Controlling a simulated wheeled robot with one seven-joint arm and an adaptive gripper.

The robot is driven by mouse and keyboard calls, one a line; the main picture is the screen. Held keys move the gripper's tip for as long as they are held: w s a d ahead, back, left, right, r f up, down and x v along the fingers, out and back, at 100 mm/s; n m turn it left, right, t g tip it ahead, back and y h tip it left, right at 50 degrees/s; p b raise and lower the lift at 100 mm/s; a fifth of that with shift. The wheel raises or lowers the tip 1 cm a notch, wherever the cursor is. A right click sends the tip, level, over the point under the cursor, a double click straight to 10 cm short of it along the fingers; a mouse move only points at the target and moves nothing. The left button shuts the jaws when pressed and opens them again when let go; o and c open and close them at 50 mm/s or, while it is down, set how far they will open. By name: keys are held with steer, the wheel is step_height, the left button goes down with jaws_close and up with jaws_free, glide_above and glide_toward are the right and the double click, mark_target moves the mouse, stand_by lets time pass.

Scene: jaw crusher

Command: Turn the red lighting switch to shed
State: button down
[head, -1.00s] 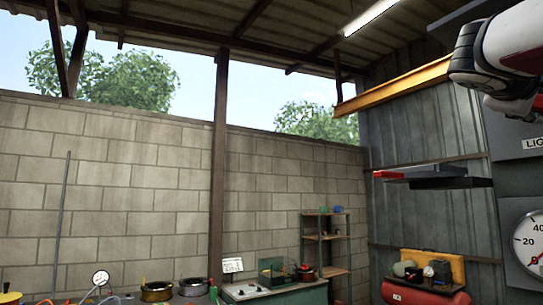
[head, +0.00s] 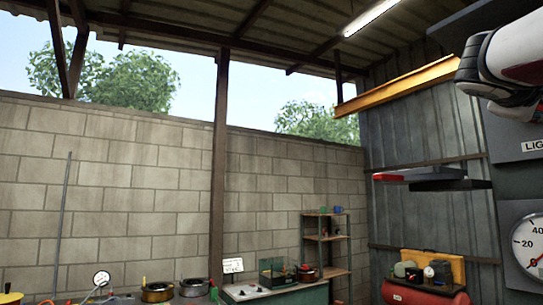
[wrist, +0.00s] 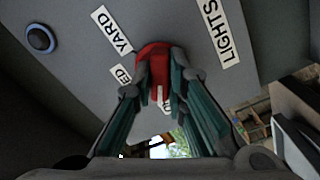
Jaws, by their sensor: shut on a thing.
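The red switch knob (wrist: 153,62) is on a grey panel (wrist: 180,25) in the upper middle of the wrist view. My gripper (wrist: 158,82) is shut on it, one finger on each side. A white mark on the knob's near side points down the picture, toward a small label mostly hidden between the fingers. A label ending in "ED" (wrist: 121,75) is left of the knob, partly hidden by the left finger. A "YARD" label (wrist: 113,29) is above it, and a "LIGHTS" label (wrist: 220,30) is to the right. The head view does not show the knob.
In the head view, a dial gauge (head: 527,243) is at the right edge, a yellow beam (head: 395,85) and a wall shelf (head: 435,178) are nearby, and a red compressor (head: 425,291) stands below.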

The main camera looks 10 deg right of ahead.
steer(key=shift+m+b, duration=0.3)
steer(key=shift+b, duration=0.15)
steer(key=m+b, duration=0.2)
steer(key=shift+w+f+b, duration=0.15)
steer(key=shift+f+b, duration=0.05)
steer(key=shift+b, duration=0.15)
steer(key=m+b, duration=0.3)
steer(key=b, duration=0.1)
steer(key=shift+m, duration=0.3)
steer(key=m+b, duration=0.4)
steer(key=m, duration=0.1)
steer(key=shift+r, duration=0.2)
steer(key=shift+m, duration=0.4)
steer(key=c, duration=1.6)
jaws_free()
steer(key=shift+s, duration=0.2)
